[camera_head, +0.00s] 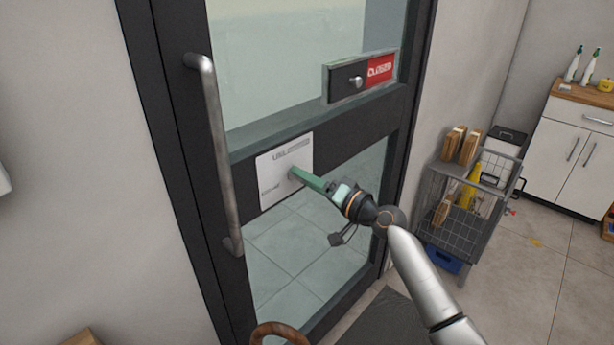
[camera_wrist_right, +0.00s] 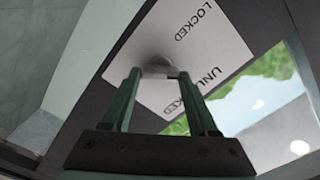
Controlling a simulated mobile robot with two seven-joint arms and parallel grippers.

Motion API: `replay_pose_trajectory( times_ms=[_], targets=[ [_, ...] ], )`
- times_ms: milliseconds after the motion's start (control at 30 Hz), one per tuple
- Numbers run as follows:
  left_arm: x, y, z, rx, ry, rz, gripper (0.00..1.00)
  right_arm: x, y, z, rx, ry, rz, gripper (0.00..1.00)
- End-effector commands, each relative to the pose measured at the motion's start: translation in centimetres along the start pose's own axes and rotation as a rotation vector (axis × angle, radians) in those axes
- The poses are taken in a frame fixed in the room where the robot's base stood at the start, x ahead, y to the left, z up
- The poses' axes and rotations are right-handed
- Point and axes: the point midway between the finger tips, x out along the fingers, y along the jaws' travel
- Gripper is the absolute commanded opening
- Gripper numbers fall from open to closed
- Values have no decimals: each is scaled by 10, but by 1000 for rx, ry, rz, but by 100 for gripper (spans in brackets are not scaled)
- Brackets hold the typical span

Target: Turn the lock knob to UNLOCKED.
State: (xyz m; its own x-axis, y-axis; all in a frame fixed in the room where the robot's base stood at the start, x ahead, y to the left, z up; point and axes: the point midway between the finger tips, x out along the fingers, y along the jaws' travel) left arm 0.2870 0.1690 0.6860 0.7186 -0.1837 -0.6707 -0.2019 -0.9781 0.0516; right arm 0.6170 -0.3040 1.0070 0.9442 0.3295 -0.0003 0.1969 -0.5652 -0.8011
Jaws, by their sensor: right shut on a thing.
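The lock plate (camera_head: 270,187) is a pale square on the dark frame of the glass door. It also shows in the right wrist view (camera_wrist_right: 205,50), with the words LOCKED and UNLOCKED printed on it. My right gripper (camera_head: 294,173) reaches the plate from the lower right. Its green fingers are shut on the lock knob (camera_wrist_right: 157,67) in the middle of the plate. The fingers hide much of the knob, so I cannot tell which word it points to. My left gripper is not in view.
A long metal door handle (camera_head: 215,150) stands left of the plate. A sign box reading CLOSED (camera_head: 361,75) is above right. A wire cart (camera_head: 460,205) with boxes and a white cabinet (camera_head: 578,140) stand at the right. A dark mat (camera_head: 388,320) lies on the floor.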

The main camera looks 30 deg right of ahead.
Motion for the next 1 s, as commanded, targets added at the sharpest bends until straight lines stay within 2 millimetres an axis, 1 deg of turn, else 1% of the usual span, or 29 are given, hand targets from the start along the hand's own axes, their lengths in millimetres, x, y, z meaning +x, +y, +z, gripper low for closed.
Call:
replay_pose_trajectory(
  times_ms=[200, 500, 733, 1000],
  targets=[
    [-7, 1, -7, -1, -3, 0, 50, 0, -1, -2, 210, 2, 0, 4],
    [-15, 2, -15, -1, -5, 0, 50, 0, 0, -1, 455, 2, 0, 4],
    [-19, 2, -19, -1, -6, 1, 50, 0, 1, -1, 581, 2, 0, 4],
    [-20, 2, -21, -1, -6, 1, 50, 0, 2, 0, 648, 2, -1, 4]
  ],
)
